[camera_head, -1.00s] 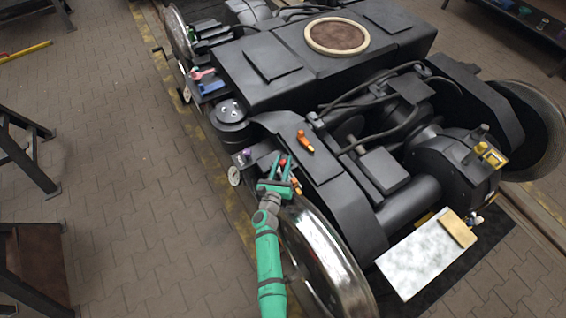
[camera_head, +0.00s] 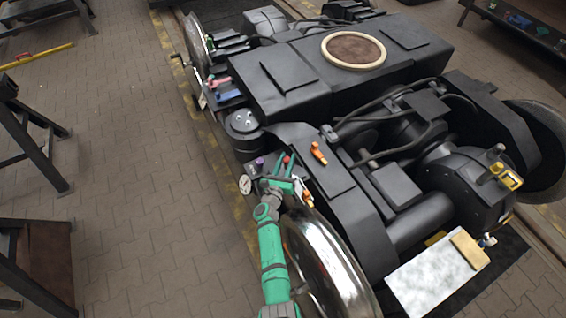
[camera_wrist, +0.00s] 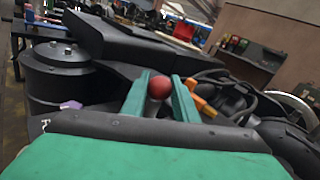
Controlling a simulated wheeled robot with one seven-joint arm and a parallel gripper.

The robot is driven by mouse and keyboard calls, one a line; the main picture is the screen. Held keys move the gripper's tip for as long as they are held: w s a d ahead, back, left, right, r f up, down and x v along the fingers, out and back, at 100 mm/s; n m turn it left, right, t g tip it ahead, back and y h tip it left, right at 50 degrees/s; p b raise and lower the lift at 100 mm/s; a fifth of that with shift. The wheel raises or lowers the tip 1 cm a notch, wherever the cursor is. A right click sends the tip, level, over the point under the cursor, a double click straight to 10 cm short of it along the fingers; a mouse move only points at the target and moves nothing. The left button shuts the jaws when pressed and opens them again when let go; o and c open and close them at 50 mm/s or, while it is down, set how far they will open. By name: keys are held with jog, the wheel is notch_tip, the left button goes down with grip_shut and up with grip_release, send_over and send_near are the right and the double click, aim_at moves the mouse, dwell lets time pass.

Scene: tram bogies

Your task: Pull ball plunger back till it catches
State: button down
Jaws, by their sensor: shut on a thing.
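The plunger's red ball (camera_wrist: 160,87) sits on a grey stem between the two green fingers of my gripper (camera_wrist: 158,100) in the wrist view. The fingers are shut on it. In the head view, my gripper (camera_head: 278,176) is at the near-left side of the black bogie frame, just above the shiny wheel. The red ball (camera_head: 286,159) shows there as a small spot at the fingertips. The plunger's base and any catch are hidden by my gripper.
An orange handle (camera_head: 318,152) stands on the bogie beside my gripper. A purple knob (camera_head: 260,161) and a round white tag (camera_head: 245,184) are close on its left.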

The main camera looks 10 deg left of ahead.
jog(key=c, duration=1.4)
grip_release()
jog(key=s+a, duration=0.1)
jog(key=s, duration=0.9)
jog(key=shift+s+a, duration=0.35)
